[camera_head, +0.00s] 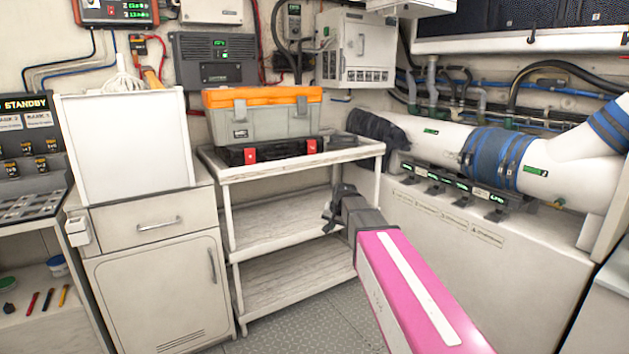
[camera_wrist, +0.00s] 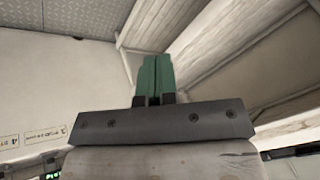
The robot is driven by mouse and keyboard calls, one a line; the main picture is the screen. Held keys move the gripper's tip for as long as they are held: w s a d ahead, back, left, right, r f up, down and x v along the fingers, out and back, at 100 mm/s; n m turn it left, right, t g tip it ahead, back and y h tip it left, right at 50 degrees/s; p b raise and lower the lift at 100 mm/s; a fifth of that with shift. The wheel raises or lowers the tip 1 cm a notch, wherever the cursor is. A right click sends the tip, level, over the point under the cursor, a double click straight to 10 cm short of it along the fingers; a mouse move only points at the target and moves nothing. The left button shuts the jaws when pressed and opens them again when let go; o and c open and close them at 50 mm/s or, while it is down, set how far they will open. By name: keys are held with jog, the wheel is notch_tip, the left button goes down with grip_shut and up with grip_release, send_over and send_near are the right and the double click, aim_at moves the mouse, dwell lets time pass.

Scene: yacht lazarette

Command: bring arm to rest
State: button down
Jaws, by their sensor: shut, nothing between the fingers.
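My gripper (camera_head: 331,213) is at the end of my pink arm, in front of the white shelf unit and to the right of its middle. In the wrist view my gripper (camera_wrist: 155,78) shows two green fingers pressed together, shut with nothing between them. In the head view the gripper is dark and seen from behind, so the fingers show only small. I cannot tell from these views whether it touches the shelf unit.
The white shelf unit (camera_head: 285,206) carries an orange and grey toolbox (camera_head: 262,112) on a black case (camera_head: 266,150). A white cabinet (camera_head: 160,285) stands left. A large white pipe (camera_head: 440,138) runs along the right over a white locker (camera_head: 470,260). Grey floor (camera_head: 318,325) shows in front.

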jog(key=s+d+f+n+g+h, duration=0.1)
jog(key=s+d+f+g, duration=0.1)
jog(key=s+d+f, duration=0.4)
jog(key=s+d+f+n+g+h, duration=0.1)
jog(key=s+d+f+g, duration=0.1)
jog(key=s+d+f, duration=0.4)
jog(key=s+f, duration=0.3)
jog(key=s, duration=0.3)
jog(key=s+f, duration=0.2)
jog(key=s, duration=0.5)
jog(key=shift+d+f+n+g+h, duration=0.2)
jog(key=shift+f+n+g+h, duration=0.1)
jog(key=shift+f+n+g, duration=0.1)
